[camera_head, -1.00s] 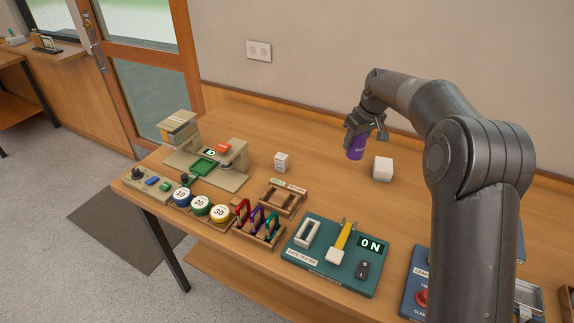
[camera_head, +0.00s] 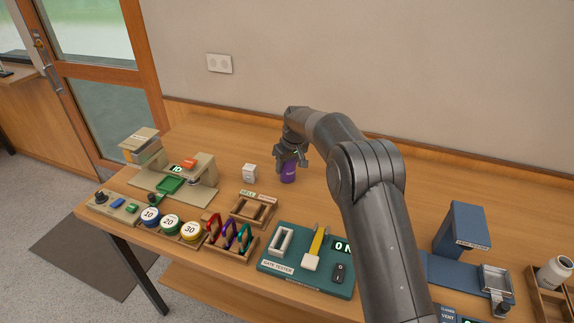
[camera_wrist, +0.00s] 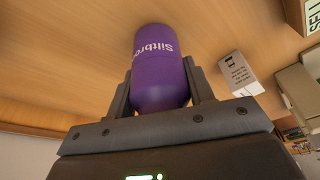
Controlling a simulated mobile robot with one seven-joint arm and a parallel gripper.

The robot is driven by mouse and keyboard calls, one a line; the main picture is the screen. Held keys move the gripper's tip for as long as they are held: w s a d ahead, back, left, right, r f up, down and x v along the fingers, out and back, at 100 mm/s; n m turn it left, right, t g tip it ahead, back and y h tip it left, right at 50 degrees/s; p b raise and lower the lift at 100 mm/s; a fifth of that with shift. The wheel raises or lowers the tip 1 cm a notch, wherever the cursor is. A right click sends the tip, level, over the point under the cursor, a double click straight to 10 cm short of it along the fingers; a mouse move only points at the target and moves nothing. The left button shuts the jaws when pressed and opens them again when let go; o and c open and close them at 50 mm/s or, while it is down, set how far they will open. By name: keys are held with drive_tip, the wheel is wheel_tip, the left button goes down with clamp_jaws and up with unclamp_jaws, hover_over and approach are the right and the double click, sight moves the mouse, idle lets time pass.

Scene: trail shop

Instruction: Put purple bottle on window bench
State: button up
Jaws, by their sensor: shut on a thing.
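The purple bottle (camera_head: 289,172) is over the worktable, to the right of a small white box. My gripper (camera_head: 291,155) is shut on it. In the wrist view the purple bottle (camera_wrist: 162,70) sits between the two fingers of my gripper (camera_wrist: 160,95), with white lettering on its side. I cannot tell whether its base touches the table. A wooden counter (camera_head: 38,118) under the window at the far left appears to be the window bench; only part of it shows.
The small white box (camera_head: 250,172) stands close to the bottle. A teal tester panel (camera_head: 300,275), a carabiner rack (camera_head: 228,245) and a beige scale-like device (camera_head: 180,180) crowd the table's front and left. A glazed door (camera_head: 110,90) stands behind. The table's back strip is clear.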

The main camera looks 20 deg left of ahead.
drive_tip(key=shift+f, duration=0.2)
drive_tip(key=o, duration=1.1)
drive_tip(key=shift+r, duration=0.15)
drive_tip(key=v, duration=1.2)
drive_tip(key=shift+d, duration=0.15)
